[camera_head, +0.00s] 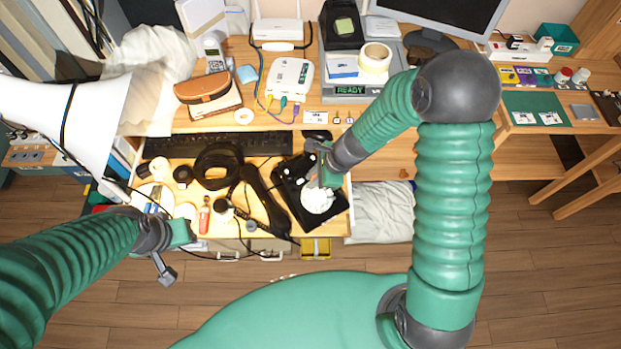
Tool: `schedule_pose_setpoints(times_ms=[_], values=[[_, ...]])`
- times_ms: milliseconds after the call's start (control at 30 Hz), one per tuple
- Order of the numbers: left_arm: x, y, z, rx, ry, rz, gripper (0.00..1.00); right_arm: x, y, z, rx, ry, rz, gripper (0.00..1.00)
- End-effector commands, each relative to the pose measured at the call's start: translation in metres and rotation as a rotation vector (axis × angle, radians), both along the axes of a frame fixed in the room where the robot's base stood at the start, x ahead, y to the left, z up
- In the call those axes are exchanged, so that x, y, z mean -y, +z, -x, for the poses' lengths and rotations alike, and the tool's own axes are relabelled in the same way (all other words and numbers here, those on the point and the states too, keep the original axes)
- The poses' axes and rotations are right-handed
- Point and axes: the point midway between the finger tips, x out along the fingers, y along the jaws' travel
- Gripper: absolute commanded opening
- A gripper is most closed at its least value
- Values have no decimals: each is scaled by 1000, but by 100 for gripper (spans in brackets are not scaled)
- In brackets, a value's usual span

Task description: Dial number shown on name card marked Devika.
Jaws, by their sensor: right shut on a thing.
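A black phone (335,219) with a round white dial (317,202) stands on the desk's pulled-out lower shelf, right of centre. My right gripper (318,172) is low at the dial's upper edge, shut, apparently on the dial; it hides part of the phone and the contact is not clear. A black handset (262,200) lies left of the phone. Small white cards (316,116) lie on the desk above the phone; their writing is too small to read, so I cannot tell which says Devika. My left gripper (172,256) hangs at the lower left, away from the phone; its finger gap is unclear.
A black keyboard (215,143) lies behind the cluttered shelf (228,236), which holds cables and small tools. A white router (290,78), tape roll (375,58) and a device reading READY (345,92) stand behind. A white lamp shade (85,108) is near my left arm.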

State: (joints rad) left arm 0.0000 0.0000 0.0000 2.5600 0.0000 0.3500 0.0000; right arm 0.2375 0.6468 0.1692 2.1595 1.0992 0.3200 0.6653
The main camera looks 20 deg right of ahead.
Motion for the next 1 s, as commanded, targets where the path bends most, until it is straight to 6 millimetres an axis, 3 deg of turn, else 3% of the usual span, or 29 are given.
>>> schedule_pose_setpoints(times_ms=[1000], values=[[0, -1, 0, 0, 0, 0, 36, 18, -3, 0, 0, -1, 1, 0]])
